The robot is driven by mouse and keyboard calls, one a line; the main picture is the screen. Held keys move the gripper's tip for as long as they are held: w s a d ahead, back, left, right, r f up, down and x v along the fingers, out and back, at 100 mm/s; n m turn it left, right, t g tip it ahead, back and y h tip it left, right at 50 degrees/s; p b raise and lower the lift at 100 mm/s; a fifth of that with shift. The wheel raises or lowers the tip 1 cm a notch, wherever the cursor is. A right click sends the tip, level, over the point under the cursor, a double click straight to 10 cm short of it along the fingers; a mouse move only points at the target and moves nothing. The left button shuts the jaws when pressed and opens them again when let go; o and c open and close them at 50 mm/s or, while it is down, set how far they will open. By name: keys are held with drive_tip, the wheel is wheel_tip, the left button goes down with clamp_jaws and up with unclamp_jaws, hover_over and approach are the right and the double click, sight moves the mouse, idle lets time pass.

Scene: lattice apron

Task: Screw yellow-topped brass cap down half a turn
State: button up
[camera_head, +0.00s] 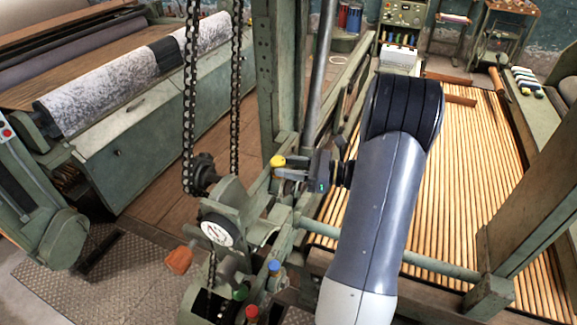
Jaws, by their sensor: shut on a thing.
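The yellow-topped cap (278,160) is near the middle of the view, on the green machine frame beside the post. Only its yellow top shows clearly; the brass part is hidden by the fingers or too small to make out. My gripper (286,171) reaches in from the right, roughly level, and is shut on the cap just under the yellow top. The cap's seat and thread are hidden, so I cannot tell how far down it sits.
A chain (190,100) and a round dial (218,230) stand left of my gripper. Below are blue (274,266), green (240,292) and red (251,311) tops and an orange knob (178,261). A green post (280,70) rises close behind. A slatted bed (460,200) lies right.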

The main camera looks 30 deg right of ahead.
drive_tip(key=shift+s+a+m+t+h+b, duration=0.15)
drive_tip(key=shift+m+t+h+b, duration=0.15)
drive_tip(key=shift+m+t+h, duration=0.55)
drive_tip(key=shift+s+a+m+t+h+b, duration=0.1)
drive_tip(key=shift+m+t+h+b, duration=0.15)
drive_tip(key=shift+m+t+h, duration=0.55)
drive_tip(key=shift+s+a+m+t+h+b, duration=0.15)
drive_tip(key=shift+m+t+h+b, duration=0.25)
drive_tip(key=shift+h, duration=0.65)
drive_tip(key=o, duration=1)
drive_tip(key=b+v, duration=0.2)
drive_tip(key=v, duration=0.8)
drive_tip(key=shift+s, duration=0.35)
drive_tip(key=shift+d, duration=0.15)
drive_tip(key=p+x, duration=0.2)
drive_tip(key=x, duration=0.9)
drive_tip(key=shift+d, duration=0.15)
